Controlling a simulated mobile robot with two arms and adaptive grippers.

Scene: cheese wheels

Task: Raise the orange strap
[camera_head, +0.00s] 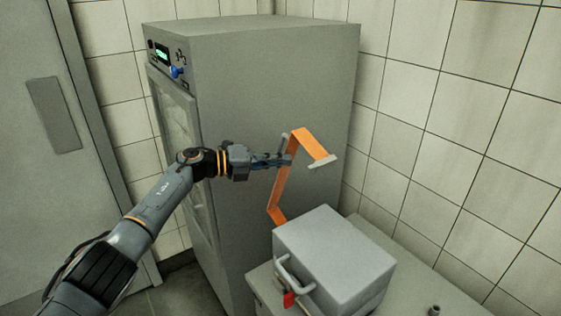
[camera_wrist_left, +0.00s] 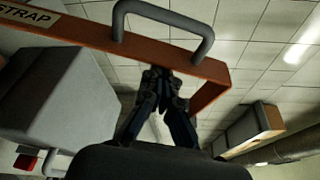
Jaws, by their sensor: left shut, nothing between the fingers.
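The orange strap (camera_head: 284,185) rises from beside the grey box, bends at the top and runs down to the right, ending in a pale plate (camera_head: 322,161). In the left wrist view the strap (camera_wrist_left: 90,35) crosses the top, with a grey handle (camera_wrist_left: 165,18) on it and a plate lettered "STRAP" (camera_wrist_left: 28,13) at the left. My left gripper (camera_head: 288,159) is at the strap's upper part, its fingers shut and empty. In the wrist view its fingertips (camera_wrist_left: 158,75) lie close under the strap; I cannot tell whether they touch it. My right gripper is out of view.
A grey box (camera_head: 335,255) with a handle and red tag (camera_head: 289,299) stands on a counter (camera_head: 420,275) at lower right. A tall grey cabinet (camera_head: 270,90) stands behind my left arm. Tiled walls close off the back and right; a grey door (camera_head: 60,150) is at left.

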